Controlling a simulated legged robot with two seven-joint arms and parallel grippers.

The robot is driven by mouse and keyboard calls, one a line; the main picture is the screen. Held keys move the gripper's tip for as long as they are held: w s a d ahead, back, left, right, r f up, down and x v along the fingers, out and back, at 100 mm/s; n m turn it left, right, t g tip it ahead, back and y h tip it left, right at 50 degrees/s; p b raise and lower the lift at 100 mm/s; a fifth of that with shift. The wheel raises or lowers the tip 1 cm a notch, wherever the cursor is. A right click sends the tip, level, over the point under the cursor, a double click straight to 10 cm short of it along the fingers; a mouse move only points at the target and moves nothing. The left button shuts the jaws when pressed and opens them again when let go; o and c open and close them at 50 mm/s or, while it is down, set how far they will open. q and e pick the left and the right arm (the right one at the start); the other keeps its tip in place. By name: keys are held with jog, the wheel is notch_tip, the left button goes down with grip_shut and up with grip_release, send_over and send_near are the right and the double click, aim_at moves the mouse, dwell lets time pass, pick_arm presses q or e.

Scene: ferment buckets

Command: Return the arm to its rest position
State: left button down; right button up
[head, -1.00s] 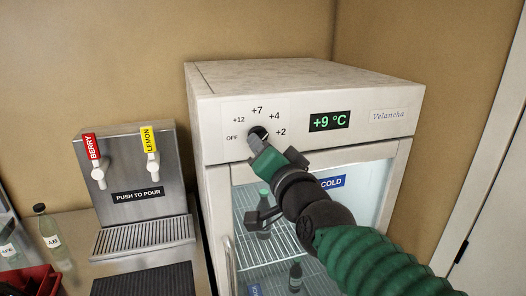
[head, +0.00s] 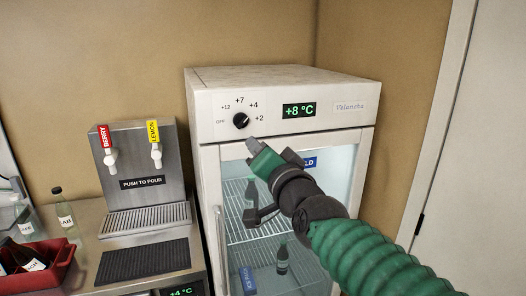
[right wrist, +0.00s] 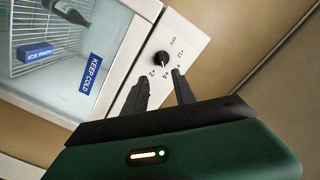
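My right gripper (head: 252,145) is in front of the fridge's control panel, just below the black dial knob (head: 241,121) and apart from it. In the right wrist view its two fingers (right wrist: 161,88) stand apart with nothing between them, and the knob (right wrist: 161,59) is beyond the tips. The knob's mark points to the +4/+2 side; the exact setting is hard to tell. The fridge display (head: 299,110) reads +8 °C. My right arm comes in from the lower right, across the fridge's glass door. My left gripper is not in view.
The fridge (head: 285,78) holds bottles and a blue ice pack (head: 248,280) behind its door. To its left are a drink dispenser (head: 145,185), a bottle (head: 64,212) and a red basket (head: 58,262) with a dark bottle. A wall closes the right.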

jog(key=s+d+f+n+g+h, duration=0.15)
jog(key=d+f, duration=0.25)
jog(key=f, duration=0.5)
jog(key=s+d+f+g+h, duration=0.1)
jog(key=s+d+f+g, duration=0.2)
jog(key=f, duration=0.6)
jog(key=s+d+f+n+g+h, duration=0.15)
jog(key=d+f, duration=0.25)
jog(key=f, duration=0.6)
jog(key=s+d+f+n+g+h, duration=0.1)
jog(key=s+d+f+g, duration=0.3)
jog(key=s+f, duration=0.5)
jog(key=s+d+f+n+g, duration=0.1)
jog(key=s+d+f+g, duration=0.3)
jog(key=s+f, duration=0.6)
jog(key=shift+s+d+f+h, duration=0.15)
jog(key=shift+s+d+h, duration=0.25)
jog(key=shift+s+d, duration=0.6)
